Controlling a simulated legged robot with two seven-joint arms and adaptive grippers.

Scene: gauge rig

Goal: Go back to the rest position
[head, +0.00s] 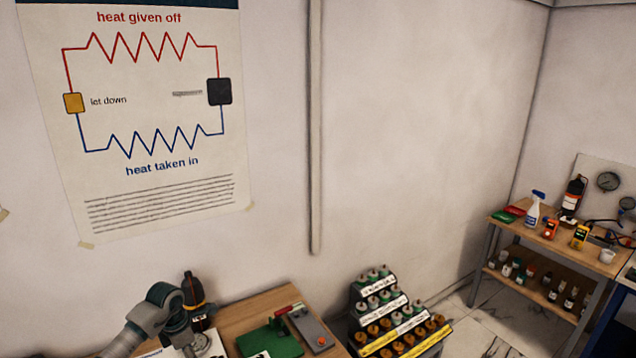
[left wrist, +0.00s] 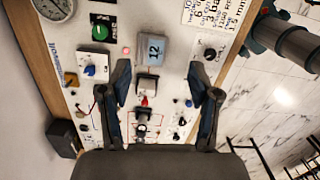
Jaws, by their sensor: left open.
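My left gripper (left wrist: 158,70) shows in the left wrist view with its two dark fingers spread apart and nothing between the tips. Beyond them is a white gauge panel (left wrist: 178,68) with knobs, a small display box reading 12 (left wrist: 150,50) and a round dial (left wrist: 54,6). I cannot tell how far the fingers are from the panel. In the head view a grey and teal arm part (head: 165,305) shows at the lower left, but no gripper fingers can be made out. My right gripper cannot be made out in either view.
A wooden bench (head: 250,312) holds a green item (head: 270,342), a grey device (head: 312,328) and a dark bottle-like thing (head: 196,295). A stepped rack (head: 398,325) stands beside it. A shelf table (head: 500,228) with bottles stands at the right. Tiled floor lies between rack and table.

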